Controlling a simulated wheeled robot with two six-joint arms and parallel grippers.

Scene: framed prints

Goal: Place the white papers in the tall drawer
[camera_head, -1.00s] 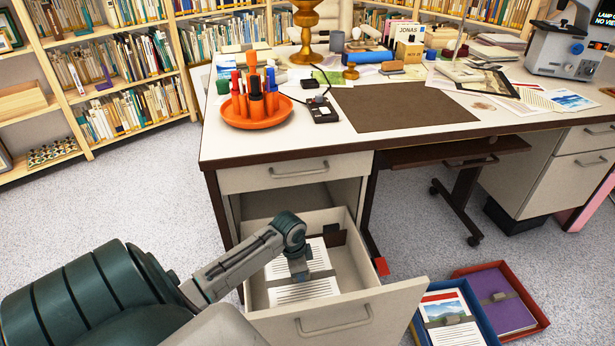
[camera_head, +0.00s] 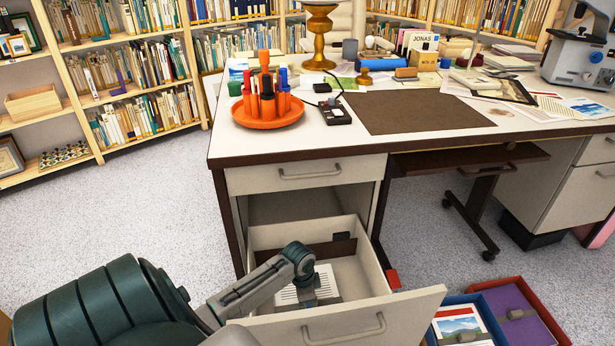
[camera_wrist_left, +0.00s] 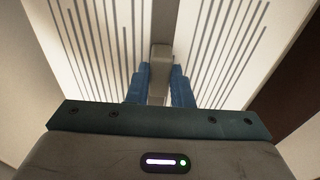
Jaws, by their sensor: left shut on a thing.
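The white papers (camera_head: 329,279), printed with dark lines, are inside the open tall drawer (camera_head: 372,267), in its front part. A grey block sits on them. My left gripper (camera_head: 304,292) reaches down into the drawer from the left. In the left wrist view its blue fingers (camera_wrist_left: 160,92) are shut on the grey block (camera_wrist_left: 160,65), with lined paper (camera_wrist_left: 225,45) on both sides. My arm hides part of the papers. I cannot tell whether they touch the drawer bottom. My right gripper is not in view.
A dark brown divider (camera_head: 336,249) stands towards the back of the drawer. The desk top (camera_head: 350,140) above holds an orange pen tray (camera_head: 268,118) and other items. A blue tray (camera_head: 495,325) and a red tray (camera_head: 540,315) lie on the floor at right.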

